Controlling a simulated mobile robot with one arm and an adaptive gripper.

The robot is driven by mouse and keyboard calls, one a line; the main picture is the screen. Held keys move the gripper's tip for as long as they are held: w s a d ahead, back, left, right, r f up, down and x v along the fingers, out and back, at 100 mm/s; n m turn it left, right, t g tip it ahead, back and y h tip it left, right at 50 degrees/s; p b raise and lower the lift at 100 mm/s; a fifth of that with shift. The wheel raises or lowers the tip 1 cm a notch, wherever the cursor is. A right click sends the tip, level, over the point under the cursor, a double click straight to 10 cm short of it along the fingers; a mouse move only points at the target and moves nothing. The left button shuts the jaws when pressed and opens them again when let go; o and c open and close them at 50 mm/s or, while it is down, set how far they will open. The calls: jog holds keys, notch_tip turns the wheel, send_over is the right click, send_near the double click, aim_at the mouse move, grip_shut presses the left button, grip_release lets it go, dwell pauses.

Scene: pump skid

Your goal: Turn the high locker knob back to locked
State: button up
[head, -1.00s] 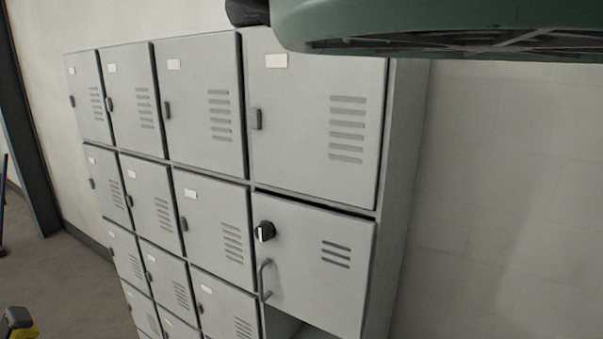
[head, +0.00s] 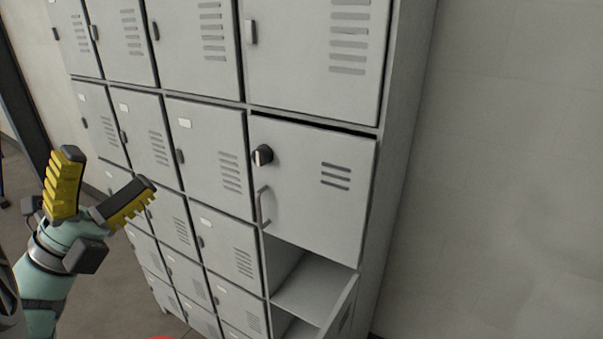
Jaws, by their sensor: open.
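The high locker door (head: 312,205) is a grey panel in the right column, with vent slots at its upper right. It looks shut or nearly so, with a dark gap along its top edge. Its knob (head: 263,155) is dark and round with a pale front grip, standing roughly upright, near the door's upper left corner. A curved handle (head: 263,207) hangs below the knob. My gripper (head: 110,172) has yellow ridged fingers spread wide, open and empty. It is to the left of the knob in the picture, apart from it.
Below the high door, an open empty compartment (head: 305,285) shows, with a lower door (head: 343,305) swung outward at its right. Other grey lockers (head: 205,150) fill the left. A bare pale wall (head: 500,170) lies to the right.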

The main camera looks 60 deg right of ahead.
jog(key=w+d+f+m+t+y+b, duration=0.2)
jog(key=d+f+m+y+b, duration=0.35)
jog(key=d+f+b, duration=0.4)
jog(key=m+t+y+b, duration=0.2)
jog(key=m+t+b, duration=0.3)
jog(key=m+b, duration=0.15)
send_near(258, 159)
jog(key=d+p, duration=0.1)
jog(key=d, duration=0.1)
jog(key=d+p, duration=0.3)
jog(key=d, duration=0.1)
jog(key=shift+w+r+p, duration=0.15)
jog(key=shift+w+p, duration=0.15)
jog(key=shift+d, duration=0.8)
jog(key=shift+w+d+r+p, duration=0.1)
jog(key=shift+d+p, duration=0.25)
jog(key=shift+p, duration=0.05)
jog(key=shift+d, duration=0.4)
jog(key=shift+d+p, duration=0.3)
jog(key=shift+d, duration=0.2)
jog(key=shift+c, duration=0.4)
